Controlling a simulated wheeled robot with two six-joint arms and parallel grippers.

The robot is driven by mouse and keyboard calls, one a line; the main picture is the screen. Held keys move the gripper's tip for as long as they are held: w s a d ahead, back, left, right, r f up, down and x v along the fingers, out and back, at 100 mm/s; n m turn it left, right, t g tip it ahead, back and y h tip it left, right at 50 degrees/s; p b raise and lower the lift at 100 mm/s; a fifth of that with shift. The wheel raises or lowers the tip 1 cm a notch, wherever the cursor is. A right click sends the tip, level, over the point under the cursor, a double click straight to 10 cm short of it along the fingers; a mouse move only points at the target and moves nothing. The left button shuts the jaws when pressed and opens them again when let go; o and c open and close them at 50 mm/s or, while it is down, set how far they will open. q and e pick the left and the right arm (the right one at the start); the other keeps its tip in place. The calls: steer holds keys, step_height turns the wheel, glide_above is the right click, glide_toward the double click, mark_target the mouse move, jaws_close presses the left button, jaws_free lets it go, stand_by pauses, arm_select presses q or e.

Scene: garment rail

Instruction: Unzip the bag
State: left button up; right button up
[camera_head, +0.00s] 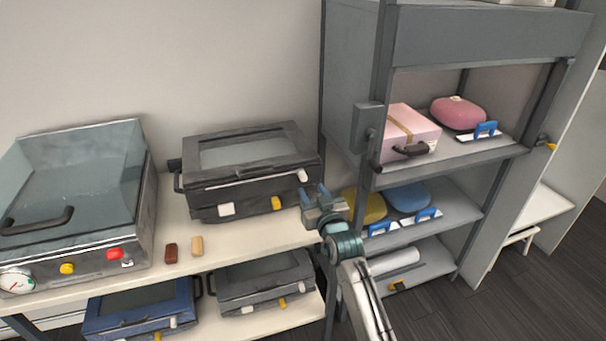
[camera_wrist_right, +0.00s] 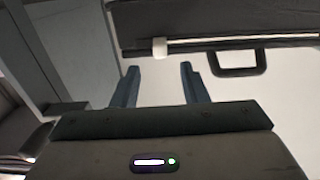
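A dark grey bag-like case (camera_head: 250,170) with a pale window in its lid lies on the upper shelf of the left bench. A pale strip runs along its front, with a small white tab (camera_head: 302,175) at the right end. My right gripper (camera_head: 313,194) is just right of the case's front right corner. In the right wrist view my gripper (camera_wrist_right: 159,68) is open and empty, fingers apart. Beyond the fingertips are a dark edge with a pale strip, a white tab (camera_wrist_right: 160,47) and a black handle (camera_wrist_right: 238,70). My left gripper is out of view.
Blue (camera_head: 140,308) and grey (camera_head: 262,282) cases lie below. The grey shelf unit (camera_head: 355,130), holding a pink box (camera_head: 398,130), rises close to the right gripper.

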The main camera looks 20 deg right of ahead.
mark_target(305, 179)
steer(key=w+p, duration=0.1)
steer(key=w, duration=0.7)
steer(key=shift+w+a+p, duration=0.15)
steer(key=shift+p, duration=0.25)
steer(key=shift+c, duration=0.4)
jaws_close()
